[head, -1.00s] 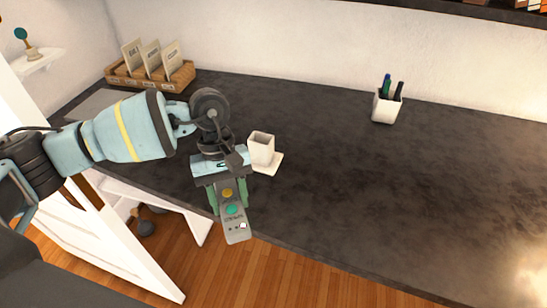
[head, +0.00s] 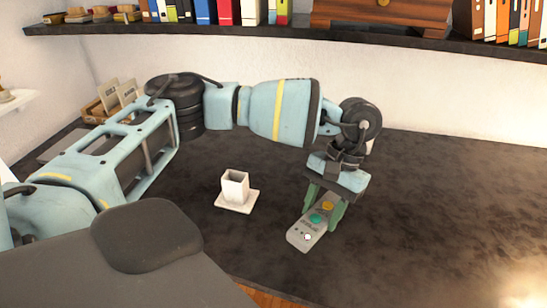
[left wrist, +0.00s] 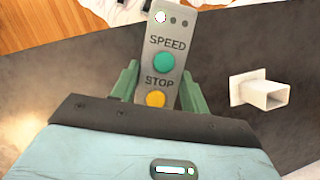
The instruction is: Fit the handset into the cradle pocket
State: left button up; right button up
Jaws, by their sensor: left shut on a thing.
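The grey handset (head: 303,235) has a green button and a yellow button. My left gripper (head: 326,206) is shut on it near the yellow-button end, and the other end points down toward the front left in the head view. In the left wrist view the handset (left wrist: 168,40) shows "SPEED" and "STOP" lettering between the green fingers (left wrist: 158,90). The white cradle (head: 235,186) stands on a square base on the dark desk, left of the handset and apart from it. Its pocket opens upward. The cradle also shows at the right in the left wrist view (left wrist: 262,92). My right gripper is not seen.
The dark desk (head: 440,200) is clear to the right. A card rack (head: 112,103) stands at the back left, partly behind my arm. A shelf (head: 180,32) with books and a wooden box (head: 380,14) runs along the wall above.

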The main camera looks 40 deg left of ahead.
aim_at(236, 194)
jog(key=j+z, duration=0.15)
jog(key=z, duration=1.95)
jog(key=j+z, duration=0.25)
jog(key=u, duration=0.4)
jog(key=j+u, duration=0.15)
jog(key=u, duration=0.7)
jog(key=j+u, duration=0.1)
jog(key=u, duration=0.75)
jog(key=i+j, duration=0.05)
